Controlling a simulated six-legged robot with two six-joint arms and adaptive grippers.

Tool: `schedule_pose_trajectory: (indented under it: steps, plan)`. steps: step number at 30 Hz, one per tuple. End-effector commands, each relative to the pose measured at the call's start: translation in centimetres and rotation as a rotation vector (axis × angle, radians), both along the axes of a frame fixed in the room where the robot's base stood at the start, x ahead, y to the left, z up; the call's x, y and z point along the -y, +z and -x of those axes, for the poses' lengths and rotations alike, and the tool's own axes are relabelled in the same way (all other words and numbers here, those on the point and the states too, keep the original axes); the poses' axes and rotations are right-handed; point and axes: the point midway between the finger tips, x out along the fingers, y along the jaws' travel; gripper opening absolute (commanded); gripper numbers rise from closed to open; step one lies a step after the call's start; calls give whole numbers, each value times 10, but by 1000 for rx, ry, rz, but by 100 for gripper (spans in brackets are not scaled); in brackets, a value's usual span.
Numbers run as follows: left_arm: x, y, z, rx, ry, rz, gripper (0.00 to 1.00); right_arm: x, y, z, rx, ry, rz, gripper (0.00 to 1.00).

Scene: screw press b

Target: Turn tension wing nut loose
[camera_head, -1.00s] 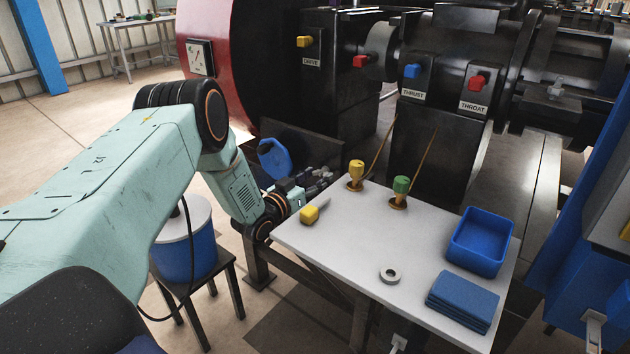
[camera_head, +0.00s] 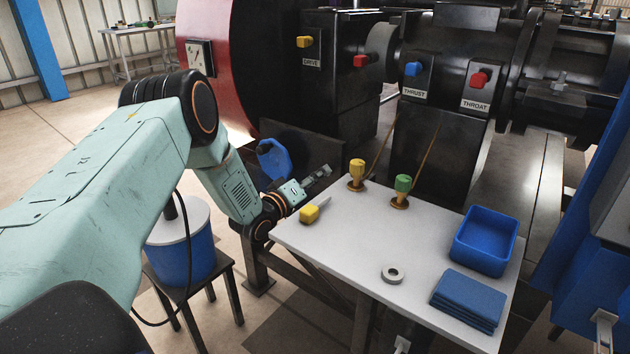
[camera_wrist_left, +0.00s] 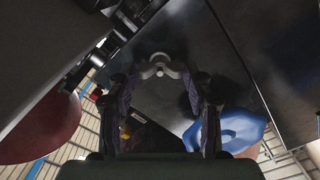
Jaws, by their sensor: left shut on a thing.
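The tension wing nut (camera_wrist_left: 160,67) is a small grey nut with rounded wings on a dark metal surface, at the upper middle of the left wrist view. My left gripper (camera_wrist_left: 160,75) has one dark finger on either side of it and is shut on its wings. In the head view my left gripper (camera_head: 318,178) is beyond the back left edge of the white table, beside the dark machine. The nut cannot be made out there. My right gripper is not in view.

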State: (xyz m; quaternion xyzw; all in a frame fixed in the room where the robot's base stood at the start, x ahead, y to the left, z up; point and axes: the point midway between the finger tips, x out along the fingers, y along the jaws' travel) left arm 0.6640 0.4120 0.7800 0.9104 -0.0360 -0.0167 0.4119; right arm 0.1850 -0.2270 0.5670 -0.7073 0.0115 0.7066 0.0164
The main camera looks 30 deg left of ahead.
Motion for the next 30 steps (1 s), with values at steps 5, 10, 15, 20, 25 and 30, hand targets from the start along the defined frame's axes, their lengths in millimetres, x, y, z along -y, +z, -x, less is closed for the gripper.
schedule_pose_trajectory:
  steps: [5,10,15,20,25,30]
  plan:
    - [-1,6,-3,12,2,29,19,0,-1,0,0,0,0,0]
    - [-1,7,-3,11,2,38,19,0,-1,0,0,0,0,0]
    - [-1,7,-3,12,3,38,19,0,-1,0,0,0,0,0]
    - [-1,6,-3,11,2,38,55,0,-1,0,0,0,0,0]
    - [-1,4,-2,6,1,38,69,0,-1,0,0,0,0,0]
    - [-1,3,-1,3,2,37,74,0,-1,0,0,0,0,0]
